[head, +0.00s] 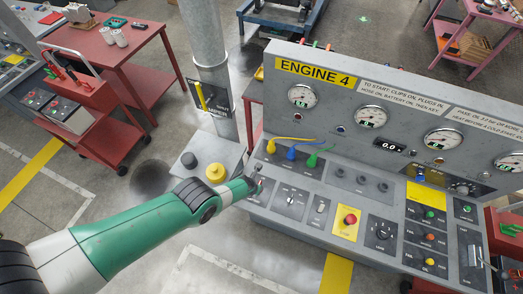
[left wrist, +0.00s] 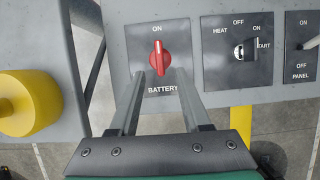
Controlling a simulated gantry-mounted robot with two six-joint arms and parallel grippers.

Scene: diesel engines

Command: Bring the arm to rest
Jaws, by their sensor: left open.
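My left arm reaches in from the left in the head view, and my left gripper (head: 253,182) is at the left end of the engine 4 console (head: 345,130). In the left wrist view the two fingers of the gripper (left wrist: 162,82) are apart with nothing between their tips. The red battery knob (left wrist: 159,58) is just ahead of the tips, its handle upright toward the ON mark. I cannot tell whether a finger touches the panel. My right gripper is not in view.
A yellow round knob (head: 215,172) on a grey box stands left of the console; it also shows in the left wrist view (left wrist: 30,103). The key switch (left wrist: 239,50) is right of the battery knob. A grey pole (head: 205,60) and a red trolley (head: 75,110) stand behind my arm.

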